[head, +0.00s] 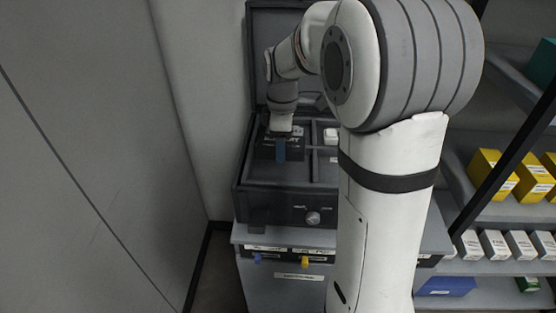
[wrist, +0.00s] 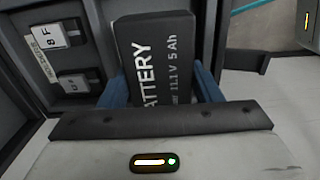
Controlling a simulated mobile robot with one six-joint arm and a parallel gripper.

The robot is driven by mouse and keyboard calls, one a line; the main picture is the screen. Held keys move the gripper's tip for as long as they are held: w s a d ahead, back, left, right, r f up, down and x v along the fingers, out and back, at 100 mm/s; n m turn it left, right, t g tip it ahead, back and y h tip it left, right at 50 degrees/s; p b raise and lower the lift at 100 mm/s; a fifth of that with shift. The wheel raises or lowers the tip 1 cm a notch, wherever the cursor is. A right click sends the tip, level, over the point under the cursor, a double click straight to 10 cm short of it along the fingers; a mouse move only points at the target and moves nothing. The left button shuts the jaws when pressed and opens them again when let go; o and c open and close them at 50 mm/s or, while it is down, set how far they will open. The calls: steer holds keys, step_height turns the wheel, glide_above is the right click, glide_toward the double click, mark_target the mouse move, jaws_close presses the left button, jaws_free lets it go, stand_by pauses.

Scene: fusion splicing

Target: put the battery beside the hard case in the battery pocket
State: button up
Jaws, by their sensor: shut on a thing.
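The hard case (head: 270,207) stands open on a grey cabinet in the head view, its lid raised at the back. My gripper (head: 281,149) points down over the left part of its inside. In the wrist view the two blue fingers of my gripper (wrist: 160,88) are shut on the sides of a dark battery (wrist: 155,50) with white lettering. The battery also shows as a dark block in the head view (head: 267,147), partly behind a blue finger. Its lower end is hidden, so I cannot tell whether it touches the pocket floor.
The case has a divided interior with a white item (head: 331,136) to the right of my gripper. Labelled dark blocks (wrist: 60,35) sit left of the battery in the wrist view. Shelves with yellow boxes (head: 497,172) and white boxes (head: 492,244) stand at the right.

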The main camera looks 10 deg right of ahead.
mark_target(281, 171)
steer(key=shift+f, duration=3.15)
steer(key=shift+f, duration=0.1)
steer(key=o, duration=1.3)
step_height(281, 171, up, 11)
steer(key=shift+r, duration=0.35)
steer(key=shift+s+r, duration=0.25)
steer(key=s+f+m+t, duration=0.2)
steer(key=s+m, duration=1.2)
steer(key=s, duration=0.7)
steer(key=shift+a+f+t, duration=0.15)
steer(key=shift+f+t, duration=0.15)
steer(key=shift+f, duration=0.6)
